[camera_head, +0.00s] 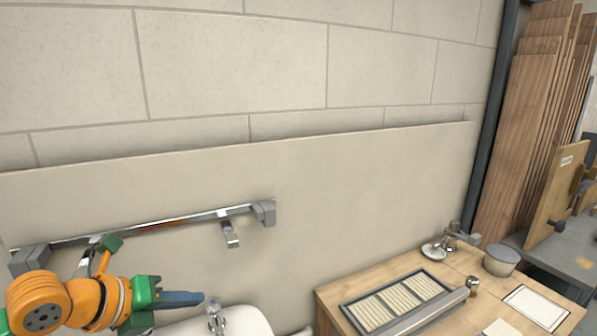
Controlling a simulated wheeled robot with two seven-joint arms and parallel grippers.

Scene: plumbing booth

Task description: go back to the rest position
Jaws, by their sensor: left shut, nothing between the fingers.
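My left gripper (182,298) reaches in from the lower left on an orange and green arm. Its blue-grey fingers are together with nothing between them and point to the right. The fingertips appear close to a small chrome tap (215,314) in the picture; I cannot tell whether they touch. The tap stands on a white basin (246,321), cut off by the bottom edge. My right gripper is not in view.
A chrome bar (190,218) with grey end blocks is on the beige panel above the arm. A wooden table (340,295) at lower right holds a slatted tray (398,299), a lidded pot (501,260) and small fittings. Wooden boards (515,130) lean at far right.

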